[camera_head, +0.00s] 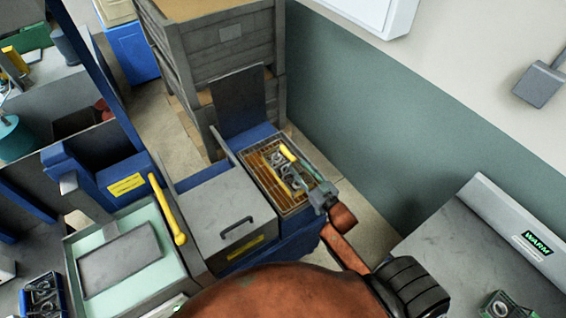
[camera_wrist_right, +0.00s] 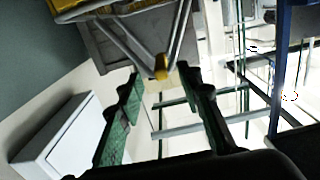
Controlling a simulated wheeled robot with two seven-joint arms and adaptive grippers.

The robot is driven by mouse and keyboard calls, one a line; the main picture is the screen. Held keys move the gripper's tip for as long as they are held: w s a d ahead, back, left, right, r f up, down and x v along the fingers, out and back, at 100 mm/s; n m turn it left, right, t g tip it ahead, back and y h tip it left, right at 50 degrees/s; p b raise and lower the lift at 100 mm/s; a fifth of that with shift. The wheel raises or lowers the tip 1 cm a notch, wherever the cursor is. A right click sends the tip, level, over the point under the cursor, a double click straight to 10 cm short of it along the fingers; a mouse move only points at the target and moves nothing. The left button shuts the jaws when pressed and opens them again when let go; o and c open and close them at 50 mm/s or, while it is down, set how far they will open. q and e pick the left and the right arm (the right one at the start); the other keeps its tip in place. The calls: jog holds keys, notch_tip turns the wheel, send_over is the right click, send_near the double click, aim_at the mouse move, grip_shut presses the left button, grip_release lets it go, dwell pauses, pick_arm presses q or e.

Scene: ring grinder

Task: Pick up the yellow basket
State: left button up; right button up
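The yellow basket (camera_head: 264,181) is a wire basket with metal rings in it, sitting in a blue-sided machine bay. Its yellow handle (camera_head: 287,152) stands above it near the far right side. My right gripper (camera_head: 301,168) reaches in from the lower right, over the basket's right side and close to the handle. In the right wrist view, its two green-padded fingers (camera_wrist_right: 162,76) are apart, with the yellow handle (camera_wrist_right: 162,66) near the gap at their tips. I cannot tell whether they touch it. My left gripper is not in view.
A grey lid with a black handle (camera_head: 213,213) lies left of the basket. A raised grey plate (camera_head: 238,101) and stacked grey crates (camera_head: 228,42) stand behind it. A wall (camera_head: 345,120) is close on the right, and a grey bench (camera_head: 475,265) is at lower right.

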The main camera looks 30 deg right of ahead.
aim_at(287, 153)
jog(key=shift+w+r, duration=0.25)
jog(key=shift+w, duration=0.05)
jog(key=shift+w+a+r, duration=0.15)
jog(key=shift+w, duration=0.15)
jog(key=shift+w+r, duration=0.1)
jog(key=shift+w, duration=1.1)
jog(key=w+p, duration=0.1)
jog(key=w, duration=0.3)
jog(key=shift+w+a, duration=0.15)
jog(key=shift+w, duration=0.3)
jog(key=shift+a, duration=0.1)
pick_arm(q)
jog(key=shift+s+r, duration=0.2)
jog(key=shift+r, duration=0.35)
pick_arm(e)
grip_shut()
jog(key=shift+f, duration=0.2)
